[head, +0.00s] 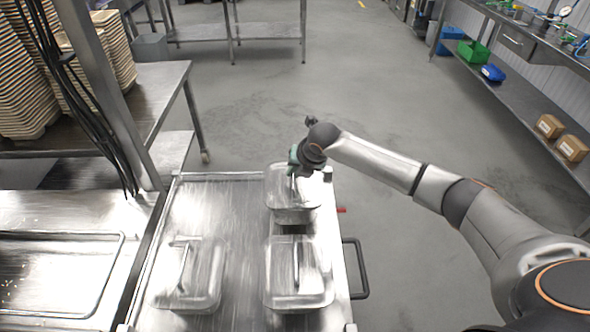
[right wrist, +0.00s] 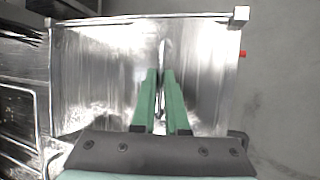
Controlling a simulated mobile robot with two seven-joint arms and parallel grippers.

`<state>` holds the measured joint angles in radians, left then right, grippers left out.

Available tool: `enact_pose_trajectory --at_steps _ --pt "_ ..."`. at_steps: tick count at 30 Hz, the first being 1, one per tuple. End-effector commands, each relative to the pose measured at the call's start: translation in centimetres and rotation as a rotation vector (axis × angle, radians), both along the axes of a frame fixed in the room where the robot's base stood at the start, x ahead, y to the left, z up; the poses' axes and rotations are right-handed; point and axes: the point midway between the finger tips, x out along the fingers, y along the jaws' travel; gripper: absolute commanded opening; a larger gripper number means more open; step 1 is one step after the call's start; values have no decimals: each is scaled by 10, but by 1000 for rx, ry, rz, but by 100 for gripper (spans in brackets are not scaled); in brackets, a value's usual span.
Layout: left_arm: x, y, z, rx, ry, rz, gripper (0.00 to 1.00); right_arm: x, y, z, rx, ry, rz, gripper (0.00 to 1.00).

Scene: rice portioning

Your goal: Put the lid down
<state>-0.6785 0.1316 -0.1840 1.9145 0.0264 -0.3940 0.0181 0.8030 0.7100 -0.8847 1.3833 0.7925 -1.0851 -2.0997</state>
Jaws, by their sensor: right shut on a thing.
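My right gripper (head: 294,160) reaches over the far end of the steel cart. In the right wrist view its green fingers (right wrist: 160,75) are closed about an upright thin metal handle. In the head view this belongs to a shiny lid (head: 280,182) at the far container (head: 293,215). The gripper and wrist partly cover the lid. I cannot tell whether the lid rests fully on the container or is slightly above it. My left gripper is not in view.
The cart (head: 232,215) also bears a handled, lidded container (head: 315,282) at near right and another (head: 205,285) at near left. The cart's far left is bare. A steel counter (head: 60,215) adjoins on the left, and a shelf (head: 525,85) stands far right.

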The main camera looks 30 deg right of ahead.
Motion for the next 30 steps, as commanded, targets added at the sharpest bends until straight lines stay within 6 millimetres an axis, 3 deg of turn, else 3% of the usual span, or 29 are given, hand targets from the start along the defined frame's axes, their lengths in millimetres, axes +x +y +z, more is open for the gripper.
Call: enact_pose_trajectory --at_steps 5,6,14,23,30 --pt "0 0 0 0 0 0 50 0 0 -3 0 -1 1 0" --pt "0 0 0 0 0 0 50 0 0 -3 -1 0 1 13" --pt "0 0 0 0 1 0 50 0 0 -3 -1 0 1 42" --pt "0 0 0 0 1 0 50 0 0 0 0 -1 0 42" --pt "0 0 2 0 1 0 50 -10 -2 29 -2 -2 2 42"
